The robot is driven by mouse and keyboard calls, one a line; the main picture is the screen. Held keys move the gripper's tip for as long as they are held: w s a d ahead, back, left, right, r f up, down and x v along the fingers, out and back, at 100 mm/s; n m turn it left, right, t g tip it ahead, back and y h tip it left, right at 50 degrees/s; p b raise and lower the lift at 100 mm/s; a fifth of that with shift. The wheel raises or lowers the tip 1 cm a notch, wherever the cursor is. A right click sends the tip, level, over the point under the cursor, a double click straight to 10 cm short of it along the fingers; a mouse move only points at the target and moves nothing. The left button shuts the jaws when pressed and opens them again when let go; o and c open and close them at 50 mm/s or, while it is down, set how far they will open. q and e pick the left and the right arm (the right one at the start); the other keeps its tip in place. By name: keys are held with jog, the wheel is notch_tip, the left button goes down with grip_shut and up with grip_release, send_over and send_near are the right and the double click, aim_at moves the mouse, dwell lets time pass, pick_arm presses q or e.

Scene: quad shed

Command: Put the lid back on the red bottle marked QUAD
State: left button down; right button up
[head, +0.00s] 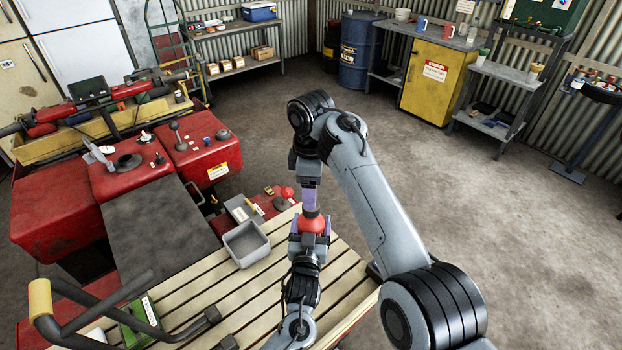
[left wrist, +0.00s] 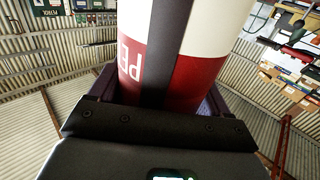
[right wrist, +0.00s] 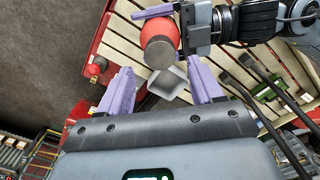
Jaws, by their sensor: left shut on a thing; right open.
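The red bottle (head: 313,223) is in the jaws of my left gripper (head: 308,238), above the slatted rack. In the left wrist view the bottle (left wrist: 200,85) fills the jaws, with white and red areas, a black stripe and partly visible upside-down lettering; I cannot read QUAD. In the right wrist view the bottle (right wrist: 160,30) shows a dark grey round end (right wrist: 162,55) towards me; I cannot tell whether that is a lid or the bare top. My right gripper (head: 309,197) is just above the bottle in the head view. Its fingers (right wrist: 160,88) are apart and empty.
A grey tray (head: 250,259) sits on the wooden slatted rack (head: 190,310), left of the bottle. A red knob (head: 287,192) on a dark base stands behind it. The red quad (head: 60,215) fills the left. Concrete floor (head: 500,230) is clear at right.

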jog(key=shift+f, duration=2.55)
jog(key=shift+c, duration=0.4)
jog(key=c, duration=1)
jog(key=shift+m, duration=0.9)
jog(key=o, duration=1.2)
jog(key=shift+o, duration=0.2)
jog(key=shift+r, duration=0.15)
notch_tip(320, 180, up, 12)
